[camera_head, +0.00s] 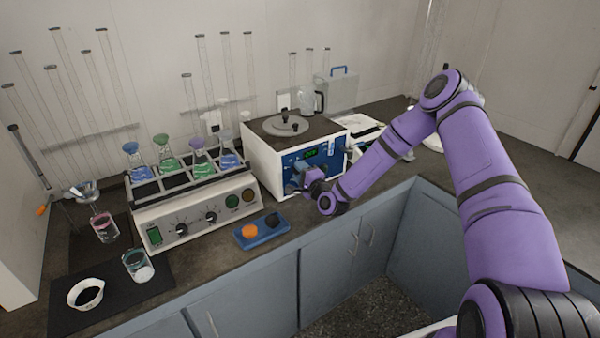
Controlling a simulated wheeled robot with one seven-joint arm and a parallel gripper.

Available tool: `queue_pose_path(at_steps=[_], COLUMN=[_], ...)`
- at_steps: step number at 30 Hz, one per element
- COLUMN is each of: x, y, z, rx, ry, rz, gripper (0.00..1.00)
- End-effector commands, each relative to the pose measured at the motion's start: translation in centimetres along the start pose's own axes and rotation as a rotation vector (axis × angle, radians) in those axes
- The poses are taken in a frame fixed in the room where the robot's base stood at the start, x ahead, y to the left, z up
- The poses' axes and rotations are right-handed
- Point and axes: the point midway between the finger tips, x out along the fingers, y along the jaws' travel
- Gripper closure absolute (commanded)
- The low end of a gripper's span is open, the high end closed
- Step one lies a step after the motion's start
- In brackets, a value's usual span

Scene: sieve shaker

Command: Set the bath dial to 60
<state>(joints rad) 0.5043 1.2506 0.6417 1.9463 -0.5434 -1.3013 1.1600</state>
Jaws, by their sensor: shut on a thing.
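The bath looks to be the white box (263,160) with a blue front panel and a round grey lid (286,126) on top. A small green display (311,153) is lit on the panel, but its digits are too small to read. My gripper (298,179) is at the lower left of the blue panel (325,150), shut on the bath dial there. The gripper hides the dial, so its pointer and scale cannot be read.
A white unit (195,218) with two black knobs and several flasks of coloured liquid stands to the left. A blue holder (263,233) with an orange and a black piece lies in front. A white bowl (85,293) and a beaker (137,265) stand on a dark mat.

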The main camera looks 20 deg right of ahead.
Motion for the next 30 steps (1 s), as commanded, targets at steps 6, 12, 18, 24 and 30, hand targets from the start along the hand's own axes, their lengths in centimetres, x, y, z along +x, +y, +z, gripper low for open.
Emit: queue_pose_path(at_steps=[6, 12, 18, 24, 30], x=[-0.12, -0.11, -0.11, -0.12, -0.11], y=[0.13, 0.17, 0.14, 0.15, 0.14], z=[0.01, 0.09, 0.10, 0.10, 0.10], rx=[0.117, 0.172, 0.189, 0.190, 0.189], ry=[0.009, 0.012, 0.013, 0.013, 0.013], rz=[0.002, 0.002, 0.002, 0.002, 0.002], gripper=[0.86, 0.86, 0.86, 0.86, 0.44])
